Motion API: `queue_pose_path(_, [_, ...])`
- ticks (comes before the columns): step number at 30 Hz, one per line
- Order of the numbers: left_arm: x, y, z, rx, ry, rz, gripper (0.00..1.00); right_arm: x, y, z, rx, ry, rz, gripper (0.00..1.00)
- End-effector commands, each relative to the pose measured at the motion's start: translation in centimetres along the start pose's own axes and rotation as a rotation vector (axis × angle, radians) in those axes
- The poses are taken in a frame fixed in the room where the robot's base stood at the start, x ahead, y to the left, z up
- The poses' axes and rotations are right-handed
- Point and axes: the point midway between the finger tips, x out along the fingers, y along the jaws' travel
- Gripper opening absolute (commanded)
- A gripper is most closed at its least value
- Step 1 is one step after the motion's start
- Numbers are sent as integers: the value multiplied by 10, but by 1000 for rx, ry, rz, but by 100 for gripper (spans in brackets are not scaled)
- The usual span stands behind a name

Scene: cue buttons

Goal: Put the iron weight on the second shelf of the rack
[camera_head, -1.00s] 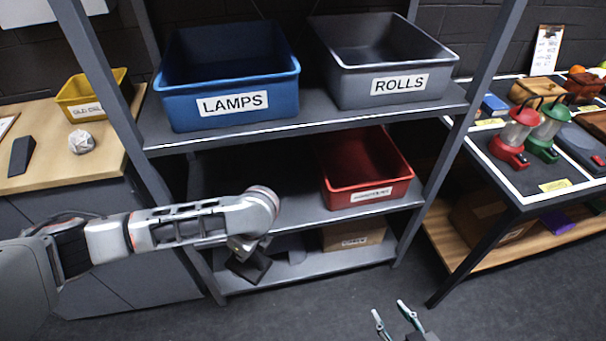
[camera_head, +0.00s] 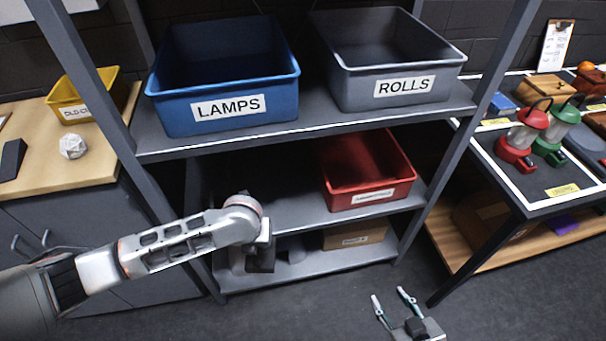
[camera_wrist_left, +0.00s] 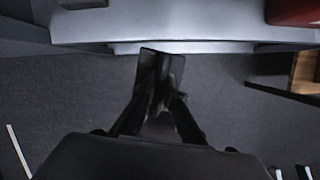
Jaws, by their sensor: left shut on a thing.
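The iron weight (camera_wrist_left: 153,66) is a dark block in the left wrist view, between the fingertips of my left gripper (camera_wrist_left: 160,95), which is shut on it. In the head view my left gripper (camera_head: 262,252) is in front of the rack, below the middle shelf's front edge; its fingers and the weight are hard to tell apart there. The rack's middle shelf (camera_head: 300,213) carries a red bin (camera_head: 365,170) at its right; its left part is bare. My right gripper (camera_head: 393,301) is open and empty above the floor, right of the rack's front.
The top shelf holds a blue LAMPS bin (camera_head: 225,80) and a grey ROLLS bin (camera_head: 390,60). A cardboard box (camera_head: 355,235) is on the bottom shelf. A wooden counter (camera_head: 75,170) stands left, a table with lanterns (camera_head: 520,140) right. Rack posts flank the shelves.

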Motion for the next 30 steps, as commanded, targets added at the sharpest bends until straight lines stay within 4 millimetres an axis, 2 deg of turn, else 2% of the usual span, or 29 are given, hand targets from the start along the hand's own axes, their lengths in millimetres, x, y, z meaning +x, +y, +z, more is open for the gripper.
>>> queue_pose_path(1, [-3,-2,5,29,-9,-15,0,-1,0,-1,0,1,0,40])
queue_pose_path(10, [1,-5,6,147,-9,-50,0,-1,0,-2,0,1,0,40])
queue_pose_path(14, [5,-3,17,156,-10,-52,0,0,0,0,0,0,0,40])
queue_pose_path(30, [33,18,105,153,-9,-53,0,9,-4,21,3,-12,-3,40])
